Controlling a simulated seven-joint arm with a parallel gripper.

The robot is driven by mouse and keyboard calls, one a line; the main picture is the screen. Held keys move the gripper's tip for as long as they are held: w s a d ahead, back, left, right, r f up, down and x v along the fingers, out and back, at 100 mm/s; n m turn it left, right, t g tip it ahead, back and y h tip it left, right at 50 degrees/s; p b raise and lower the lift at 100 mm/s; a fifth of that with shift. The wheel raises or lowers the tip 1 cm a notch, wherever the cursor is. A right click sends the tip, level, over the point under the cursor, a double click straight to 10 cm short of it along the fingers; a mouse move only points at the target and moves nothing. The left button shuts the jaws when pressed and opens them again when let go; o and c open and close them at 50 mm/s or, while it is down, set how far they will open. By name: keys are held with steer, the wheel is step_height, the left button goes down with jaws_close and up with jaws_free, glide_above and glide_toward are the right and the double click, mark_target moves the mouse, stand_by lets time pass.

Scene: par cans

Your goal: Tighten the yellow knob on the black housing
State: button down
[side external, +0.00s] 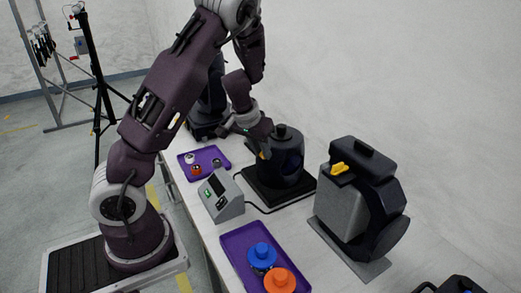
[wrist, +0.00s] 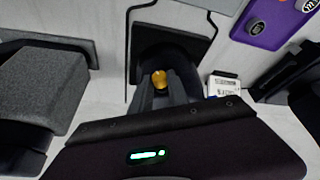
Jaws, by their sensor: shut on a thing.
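The black housing (side external: 290,160) stands on a black base plate in the middle of the table. Its yellow knob (side external: 264,155) shows only as a small patch beside my gripper (side external: 261,148), which reaches the housing's left side. In the wrist view the yellow knob (wrist: 160,78) sits between the two fingertips of my gripper (wrist: 160,86), which is shut on it. The housing (wrist: 178,60) is behind the knob in that view. The knob's lower part is hidden by the fingers, and its turn angle cannot be told.
A grey-and-black unit (side external: 345,205) with another yellow knob (side external: 339,169) stands to the right. A grey meter box (side external: 222,196) with a cable is in front. A purple tray (side external: 237,240) holds blue and orange pieces; another purple tray (side external: 207,155) holds small parts.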

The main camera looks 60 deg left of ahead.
steer(key=shift+w+d+f+m+g+y, duration=0.1)
steer(key=shift+d+m+g+y, duration=0.3)
steer(key=shift+y, duration=0.85)
steer(key=shift+w+d+f+m+g+y, duration=0.15)
steer(key=shift+g+y, duration=0.5)
steer(key=shift+y, duration=0.55)
steer(key=shift+w+d+f+m+g+y, duration=0.2)
steer(key=shift+g+y, duration=0.35)
steer(key=shift+y, duration=0.7)
steer(key=shift+s+r, duration=0.1)
steer(key=shift+s, duration=0.1)
steer(key=c, duration=1.3)
jaws_free()
steer(key=shift+o, duration=0.2)
